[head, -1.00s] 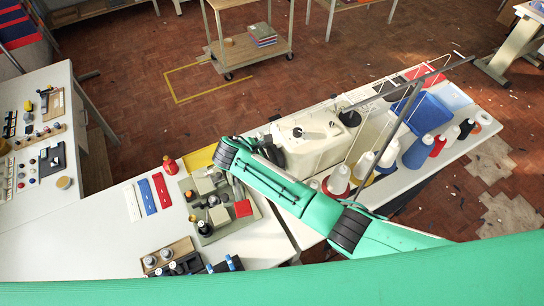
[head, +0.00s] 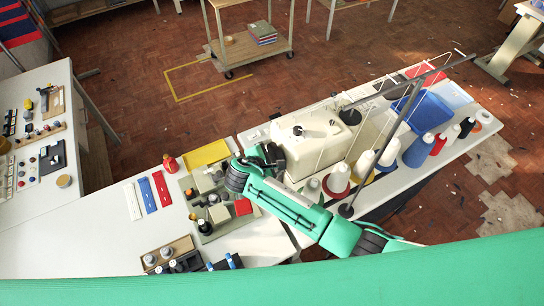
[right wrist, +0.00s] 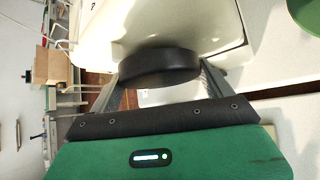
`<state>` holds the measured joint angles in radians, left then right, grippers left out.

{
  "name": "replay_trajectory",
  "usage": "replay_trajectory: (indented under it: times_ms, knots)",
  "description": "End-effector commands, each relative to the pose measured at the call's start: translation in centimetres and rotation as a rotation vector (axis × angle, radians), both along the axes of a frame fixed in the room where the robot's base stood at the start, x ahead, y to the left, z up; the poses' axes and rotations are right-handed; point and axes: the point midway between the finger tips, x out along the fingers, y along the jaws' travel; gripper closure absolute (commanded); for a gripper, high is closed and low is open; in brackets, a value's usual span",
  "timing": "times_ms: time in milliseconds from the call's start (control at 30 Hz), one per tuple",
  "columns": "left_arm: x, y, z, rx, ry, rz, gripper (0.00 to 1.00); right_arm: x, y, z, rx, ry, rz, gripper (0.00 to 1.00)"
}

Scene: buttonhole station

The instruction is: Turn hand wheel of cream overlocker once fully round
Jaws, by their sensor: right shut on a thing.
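The cream overlocker (head: 312,139) stands on the right-hand bench in the head view. Its cream body also fills the top of the right wrist view (right wrist: 205,22). The black hand wheel (right wrist: 158,66) sticks out from the body there. My right gripper (right wrist: 160,78) has one finger on each side of the wheel and is shut on it. In the head view my right gripper (head: 268,156) is at the left end of the overlocker, where I cannot tell the dark wheel from the dark gripper parts. My left gripper is not in view.
Thread cones (head: 338,178) and a dark stand pole (head: 383,151) are close to the right of my right arm. A blue bin (head: 428,112) lies beyond. A yellow tray (head: 207,154) and a grey tray of parts (head: 222,231) lie left of the gripper.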

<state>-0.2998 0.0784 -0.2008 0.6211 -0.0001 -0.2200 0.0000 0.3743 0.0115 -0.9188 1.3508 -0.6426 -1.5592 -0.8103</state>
Motion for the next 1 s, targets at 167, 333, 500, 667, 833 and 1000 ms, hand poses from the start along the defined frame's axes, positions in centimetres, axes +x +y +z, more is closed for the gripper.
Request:
replay_trajectory:
  times_ms: [167,333,500,667,833,1000]
  knots:
    - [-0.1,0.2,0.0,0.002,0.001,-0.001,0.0,0.0,-0.1,-0.1,-0.001,0.003,-0.003,0.0]
    - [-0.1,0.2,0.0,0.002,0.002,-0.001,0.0,0.0,-0.1,-0.1,-0.001,0.003,-0.002,0.0]
    - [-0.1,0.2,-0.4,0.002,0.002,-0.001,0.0,-0.5,0.4,0.2,0.0,0.002,-0.001,0.0]
    - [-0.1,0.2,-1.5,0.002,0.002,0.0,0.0,-2.1,1.7,1.5,0.003,0.001,0.001,0.0]
    - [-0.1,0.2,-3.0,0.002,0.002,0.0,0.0,-4.6,3.7,3.8,0.005,0.002,0.0,0.0]
    - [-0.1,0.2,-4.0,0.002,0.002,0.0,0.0,-6.9,5.5,6.0,0.004,0.002,-0.001,0.0]
